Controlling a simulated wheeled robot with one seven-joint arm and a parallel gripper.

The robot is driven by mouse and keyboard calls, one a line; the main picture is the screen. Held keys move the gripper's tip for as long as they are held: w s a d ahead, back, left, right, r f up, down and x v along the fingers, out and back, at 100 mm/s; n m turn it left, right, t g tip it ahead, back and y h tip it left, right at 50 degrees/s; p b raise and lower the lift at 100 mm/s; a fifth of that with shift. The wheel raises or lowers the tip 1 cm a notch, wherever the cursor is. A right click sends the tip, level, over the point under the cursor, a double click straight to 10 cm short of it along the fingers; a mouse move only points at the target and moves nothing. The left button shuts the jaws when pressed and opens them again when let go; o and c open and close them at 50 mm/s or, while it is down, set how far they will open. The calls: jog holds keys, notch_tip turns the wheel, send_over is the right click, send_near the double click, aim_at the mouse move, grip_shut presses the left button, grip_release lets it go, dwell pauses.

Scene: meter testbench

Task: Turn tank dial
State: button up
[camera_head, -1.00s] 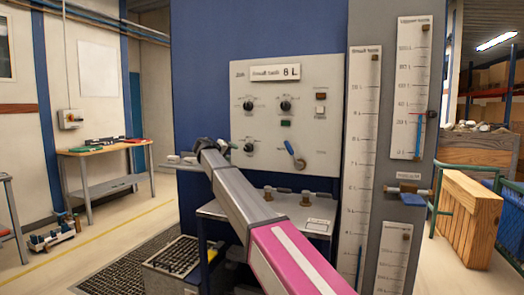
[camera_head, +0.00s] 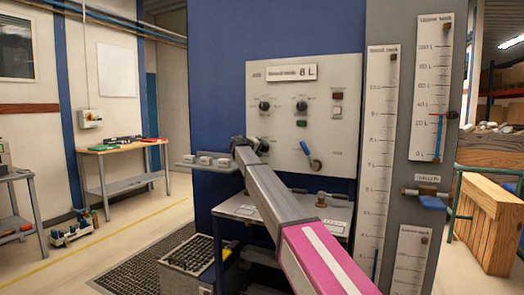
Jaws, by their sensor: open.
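A third dial (camera_head: 263,147) is lower left, close beside the end of my arm in the picture. A blue-handled lever (camera_head: 312,158) is lower right. I cannot tell which one is the tank dial. My grey and pink arm reaches from the bottom right up to the panel's lower left. My gripper's fingers are hidden beyond the arm's end.
Tall white level scales (camera_head: 377,150) stand right of the panel, beside a blue-handled valve (camera_head: 430,200). A narrow shelf with white knobs (camera_head: 205,160) juts out left of the arm. A workbench (camera_head: 120,147) stands at the left. The floor between has open room.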

jog(key=shift+w+d+f, duration=0.1)
jog(key=shift+w, duration=0.05)
jog(key=c, duration=0.9)
jog(key=m+y, duration=0.2)
jog(key=m, duration=0.1)
jog(key=shift+m+y, duration=1)
jog(key=shift+m, duration=0.5)
